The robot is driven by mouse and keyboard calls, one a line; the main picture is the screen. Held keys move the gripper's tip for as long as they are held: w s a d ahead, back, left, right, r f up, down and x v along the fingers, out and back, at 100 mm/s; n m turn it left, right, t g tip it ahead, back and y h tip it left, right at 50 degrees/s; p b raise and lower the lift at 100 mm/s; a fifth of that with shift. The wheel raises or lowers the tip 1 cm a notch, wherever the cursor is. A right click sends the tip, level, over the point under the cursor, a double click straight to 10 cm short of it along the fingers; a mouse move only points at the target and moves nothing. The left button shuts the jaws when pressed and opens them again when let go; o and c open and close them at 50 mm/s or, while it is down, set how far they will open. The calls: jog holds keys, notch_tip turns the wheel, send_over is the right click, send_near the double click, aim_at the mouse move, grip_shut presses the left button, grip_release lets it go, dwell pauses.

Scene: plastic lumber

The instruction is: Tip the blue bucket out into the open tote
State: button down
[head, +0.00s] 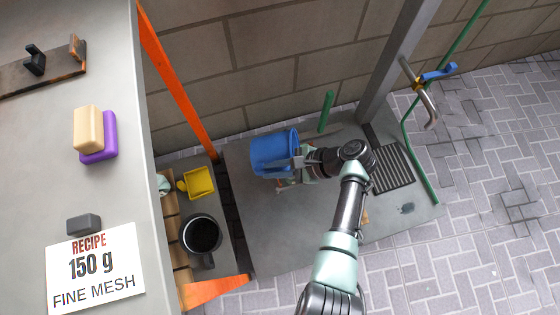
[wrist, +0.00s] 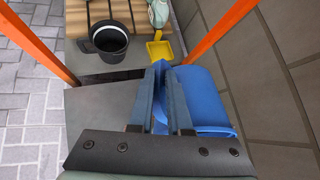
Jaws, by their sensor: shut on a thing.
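The blue bucket (head: 270,152) is at the centre of the head view, near the block wall, over the left part of a grey slab. My gripper (head: 300,162) is at the bucket's right side. In the wrist view the two fingers of my gripper (wrist: 162,100) are closed on a blue part of the bucket, and the bucket's body (wrist: 205,95) shows just right of them. I cannot tell which part is gripped, nor whether the bucket touches the slab. Its contents are hidden. I cannot make out an open tote in either view.
A slatted bench left of the slab holds a yellow scoop (head: 197,182) and a black mug-shaped container (head: 202,234). Orange posts (head: 178,80) stand beside it. A grey post, a tap (head: 428,105) and a green hose are on the right. The slab's front (head: 300,235) is clear.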

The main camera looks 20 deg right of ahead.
jog(key=shift+s+d+r+n+g+h+p, duration=0.2)
jog(key=shift+d+r+n+g+h+p, duration=0.1)
jog(key=shift+d+r+n+g, duration=0.35)
jog(key=shift+r, duration=0.15)
jog(key=shift+a+r+h+p, duration=0.3)
jog(key=shift+a+h+p, duration=0.3)
jog(key=shift+p, duration=0.5)
jog(key=w+a+g+h+b, duration=0.1)
jog(key=w+a+g+h, duration=0.1)
jog(key=a+h, duration=0.8)
jog(key=shift+w+a+n+g+h, duration=0.15)
jog(key=shift+a+n+g+h, duration=0.25)
jog(key=shift+h, duration=0.8)
jog(key=shift+d, duration=0.1)
